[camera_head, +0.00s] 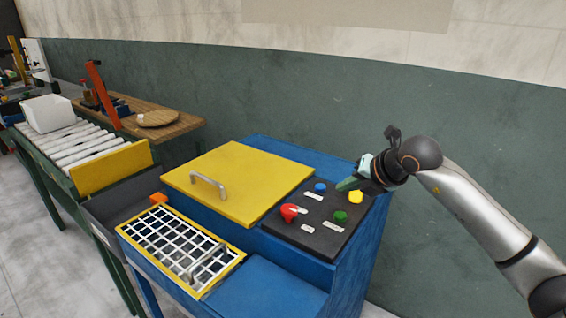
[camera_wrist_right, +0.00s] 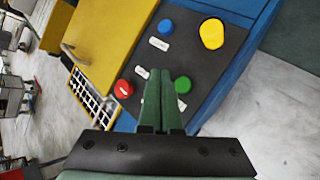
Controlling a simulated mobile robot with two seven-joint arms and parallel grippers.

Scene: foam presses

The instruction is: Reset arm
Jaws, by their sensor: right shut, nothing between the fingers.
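My right arm comes in from the right in the head view. Its gripper (camera_head: 347,184) is shut and empty, above the right side of the dark control panel (camera_head: 312,240). In the right wrist view the two green fingers of the gripper (camera_wrist_right: 160,75) lie together, pointing over the panel between the red button (camera_wrist_right: 123,89) and the green button (camera_wrist_right: 183,85). It cannot be told from these views whether the fingertips touch the panel. My left gripper is not in view.
The blue press (camera_head: 262,284) has a yellow lid (camera_head: 240,180) with a handle and a yellow-framed grid (camera_head: 185,245). Blue (camera_head: 320,187) and yellow (camera_head: 356,197) buttons are on the panel. A roller conveyor (camera_head: 80,145) with a white bin (camera_head: 48,113) stands left. A green wall is behind.

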